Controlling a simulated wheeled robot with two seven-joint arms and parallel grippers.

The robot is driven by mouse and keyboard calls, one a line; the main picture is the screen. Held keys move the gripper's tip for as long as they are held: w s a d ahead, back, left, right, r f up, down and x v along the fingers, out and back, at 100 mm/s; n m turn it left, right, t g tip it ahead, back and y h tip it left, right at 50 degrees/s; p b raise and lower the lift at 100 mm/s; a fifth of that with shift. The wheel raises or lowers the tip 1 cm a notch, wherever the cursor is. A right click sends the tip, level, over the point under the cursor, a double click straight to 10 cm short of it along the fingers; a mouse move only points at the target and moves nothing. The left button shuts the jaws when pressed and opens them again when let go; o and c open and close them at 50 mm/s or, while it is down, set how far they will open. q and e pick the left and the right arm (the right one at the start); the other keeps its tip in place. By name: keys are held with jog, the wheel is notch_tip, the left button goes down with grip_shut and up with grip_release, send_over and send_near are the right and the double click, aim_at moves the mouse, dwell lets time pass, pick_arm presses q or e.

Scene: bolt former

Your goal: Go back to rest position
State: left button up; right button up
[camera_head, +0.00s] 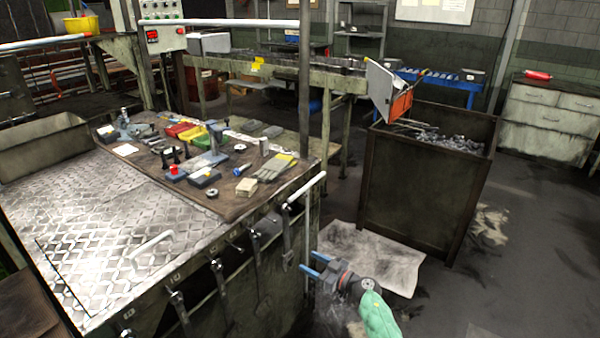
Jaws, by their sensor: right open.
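My right gripper (316,264) shows low in the middle of the head view, with its green-sleeved arm coming in from the bottom edge. Its two blue fingers are spread apart with nothing between them. It is beside the right end of the workbench, in front of the paper sheet on the floor. My left gripper is not in view.
The workbench (120,235) with a diamond-plate top and hanging tools fills the left. Several small tools and parts lie on its dark mat (225,205). A metal bin (415,195) of scrap stands to the right. A stained sheet (375,258) lies on the floor; the right floor is clear.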

jog(key=w+d+r+m+t+h, duration=0.3)
jog(key=w+d+r+t+h, duration=0.35)
jog(key=d+t+h, duration=0.3)
jog(key=s+d+r+m+g+h, duration=0.2)
jog(key=d+r+m+h, duration=0.15)
jog(key=d+h, duration=0.2)
jog(key=s+d+r+m+g+h, duration=0.2)
jog(key=d+m+h, duration=0.2)
jog(key=d+h, duration=0.15)
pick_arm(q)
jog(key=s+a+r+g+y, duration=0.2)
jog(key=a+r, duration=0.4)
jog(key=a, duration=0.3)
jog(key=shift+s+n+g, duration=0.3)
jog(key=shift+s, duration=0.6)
pick_arm(e)
jog(key=s+a+f+g+y, duration=0.2)
jog(key=s+a+f+g, duration=0.1)
jog(key=s, duration=1.4)
jog(key=s+a+f+n+g+y, duration=0.1)
jog(key=s+a+f+g, duration=0.3)
jog(key=s, duration=1.4)
jog(key=s+a+f+n+g+y, duration=0.1)
jog(key=s+a+f+g+y, duration=0.2)
jog(key=s, duration=1.5)
notch_tip(320, 180, down, 6)
jog(key=g+y, duration=0.1)
jog(key=g, duration=0.3)
jog(key=shift+a+f, duration=0.2)
jog(key=shift+a, duration=0.05)
